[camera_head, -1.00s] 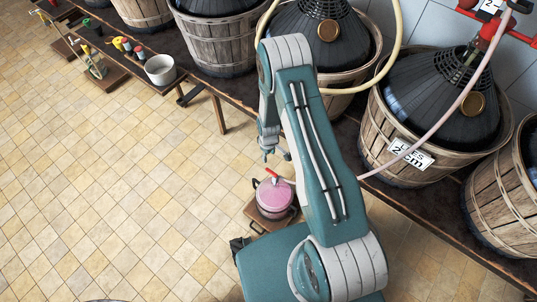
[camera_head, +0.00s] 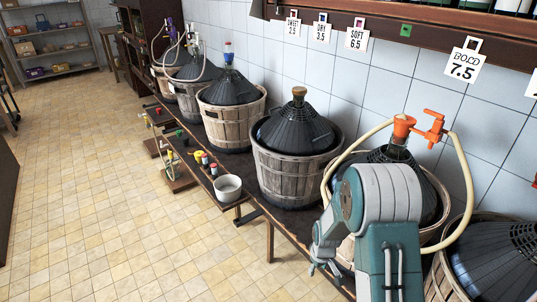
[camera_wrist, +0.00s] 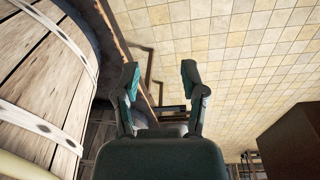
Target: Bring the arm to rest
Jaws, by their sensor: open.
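My gripper (camera_head: 325,268) hangs at the end of my folded teal and grey arm, low at the right of the head view. In the wrist view my gripper (camera_wrist: 161,82) shows two teal-padded fingers spread apart, with nothing between them. It is beside the front of the dark bench (camera_head: 283,229), near a wooden demijohn basket (camera_wrist: 40,95) that fills the left of the wrist view. Part of that basket is hidden behind my arm in the head view.
More demijohns in baskets (camera_head: 290,175) line the bench. A white pot (camera_head: 228,188) and several coloured taps (camera_head: 204,160) sit on a lower ledge. An orange tap with a pale hose (camera_head: 403,127) rises behind my arm. The tiled floor (camera_head: 120,220) at left is open.

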